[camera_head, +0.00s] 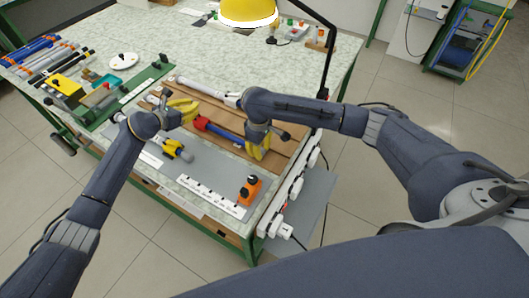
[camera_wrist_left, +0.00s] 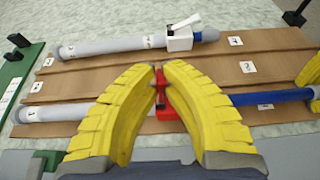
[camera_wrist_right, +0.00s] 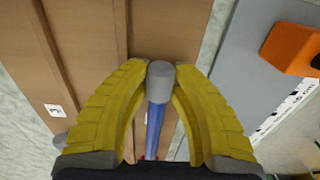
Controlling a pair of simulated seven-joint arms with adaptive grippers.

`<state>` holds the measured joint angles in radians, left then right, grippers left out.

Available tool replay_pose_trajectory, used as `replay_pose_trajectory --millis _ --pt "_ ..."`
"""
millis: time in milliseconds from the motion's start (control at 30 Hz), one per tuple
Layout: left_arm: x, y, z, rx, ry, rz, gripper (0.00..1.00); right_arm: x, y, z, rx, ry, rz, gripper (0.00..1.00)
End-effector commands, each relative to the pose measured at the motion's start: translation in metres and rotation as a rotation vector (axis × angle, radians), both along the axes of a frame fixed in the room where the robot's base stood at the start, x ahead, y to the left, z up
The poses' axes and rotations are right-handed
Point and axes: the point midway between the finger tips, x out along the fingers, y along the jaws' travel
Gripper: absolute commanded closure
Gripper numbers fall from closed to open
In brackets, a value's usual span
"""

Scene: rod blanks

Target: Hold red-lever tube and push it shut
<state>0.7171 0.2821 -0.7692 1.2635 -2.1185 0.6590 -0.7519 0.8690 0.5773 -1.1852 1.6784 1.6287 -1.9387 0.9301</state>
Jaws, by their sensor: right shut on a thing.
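The red-lever tube lies on the brown board, with its grey body (camera_wrist_left: 90,113) to the left, its red lever (camera_wrist_left: 165,98) in the middle and its blue rod (camera_head: 228,134) sticking out to the right. My left gripper (camera_head: 186,109) has its yellow fingertips close on either side of the lever; it also shows in the left wrist view (camera_wrist_left: 160,72). I cannot tell whether they grip it. My right gripper (camera_head: 258,147) is shut on the grey end cap (camera_wrist_right: 160,70) of the blue rod, which also shows in the right wrist view.
A white-lever tube (camera_wrist_left: 110,47) lies parallel behind, on the brown board (camera_wrist_left: 90,75). A yellow-and-black piece (camera_head: 177,150) and an orange block (camera_head: 249,190) are on the grey mat in front. Several tools lie at the left. A yellow lamp (camera_head: 248,12) hangs at the back.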

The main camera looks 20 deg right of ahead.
Motion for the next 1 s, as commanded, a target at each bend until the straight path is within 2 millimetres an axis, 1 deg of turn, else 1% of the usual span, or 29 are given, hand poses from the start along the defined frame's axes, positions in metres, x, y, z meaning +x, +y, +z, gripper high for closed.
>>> replay_pose_trajectory --millis 33,200,500,733,1000 --pt "-0.001 -0.001 -0.002 0.001 0.004 -0.001 1.00 0.010 0.009 0.002 0.001 -0.003 0.000 1.00" --pt "-0.001 -0.001 -0.002 0.001 0.004 -0.001 1.00 0.041 0.035 0.002 0.001 -0.003 0.000 1.00" --pt "-0.001 -0.001 -0.002 0.001 0.004 -0.001 1.00 0.087 0.072 0.001 0.002 -0.002 0.000 1.00" --pt "-0.001 0.000 -0.002 0.001 0.004 -0.001 1.00 0.109 0.089 0.001 0.001 -0.001 0.000 1.00" --pt "-0.001 0.000 -0.002 0.001 0.004 -0.001 1.00 0.118 0.096 0.001 0.001 -0.002 0.001 1.00"
